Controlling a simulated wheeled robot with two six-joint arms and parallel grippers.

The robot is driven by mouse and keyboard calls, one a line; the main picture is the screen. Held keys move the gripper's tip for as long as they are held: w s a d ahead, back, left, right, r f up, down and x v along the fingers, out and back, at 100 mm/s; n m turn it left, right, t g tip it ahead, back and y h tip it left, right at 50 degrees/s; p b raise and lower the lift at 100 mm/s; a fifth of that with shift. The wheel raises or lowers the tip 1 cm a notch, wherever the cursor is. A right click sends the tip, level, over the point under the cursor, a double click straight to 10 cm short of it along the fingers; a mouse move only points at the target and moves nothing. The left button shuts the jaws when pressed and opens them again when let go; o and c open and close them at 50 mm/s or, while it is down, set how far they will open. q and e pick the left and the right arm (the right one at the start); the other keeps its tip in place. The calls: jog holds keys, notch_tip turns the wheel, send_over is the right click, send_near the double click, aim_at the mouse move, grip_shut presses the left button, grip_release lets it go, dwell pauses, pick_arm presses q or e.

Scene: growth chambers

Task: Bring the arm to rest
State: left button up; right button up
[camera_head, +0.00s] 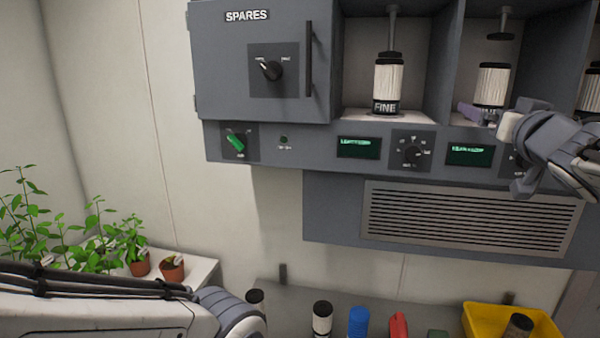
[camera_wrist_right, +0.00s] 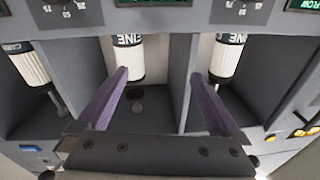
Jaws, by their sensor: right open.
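My right gripper (camera_head: 482,114) is at the right of the head view, in front of the lower part of the second open bay. Its purple fingers are spread apart in the right wrist view (camera_wrist_right: 160,78), with nothing gripped between them. A white filter cartridge (camera_head: 491,86) with black ends stands in that bay, its lower end partly hidden by the gripper. In the wrist view, a cartridge marked FINE (camera_wrist_right: 128,58) shows near one finger; I cannot tell whether they touch. My left arm crosses the bottom left of the head view; its gripper is out of frame.
A grey cabinet has a shut SPARES door (camera_head: 253,62), dials and green displays (camera_head: 359,147). Another FINE cartridge (camera_head: 388,84) stands in the left bay. Below are a vent grille (camera_head: 470,215), a bench with bottles and a yellow bin (camera_head: 480,322). Potted plants (camera_head: 172,268) stand left.

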jog(key=s+a+f+n+g+y+b, duration=0.15)
jog(key=a+f+g, duration=0.25)
jog(key=a+f, duration=0.7)
jog(key=s+a+f+n+g+y+p, duration=0.15)
jog(key=a+f+g, duration=0.25)
jog(key=a+f, duration=0.7)
jog(key=s+a+f+n+g, duration=0.2)
jog(key=s+f, duration=0.3)
jog(key=s, duration=0.3)
jog(key=s+a+f+n+g+b, duration=0.1)
jog(key=s+a+f+n+g, duration=0.1)
jog(key=s+f+g, duration=0.3)
jog(key=s+a+f+n+g+y, duration=0.1)
jog(key=s+a+f+n+g, duration=0.2)
jog(key=s+f, duration=0.4)
jog(key=s, duration=0.6)
jog(key=shift+f+g+b, duration=0.25)
jog(key=shift+g+b, duration=0.05)
jog(key=shift+b, duration=0.1)
jog(key=shift+w+a, duration=0.1)
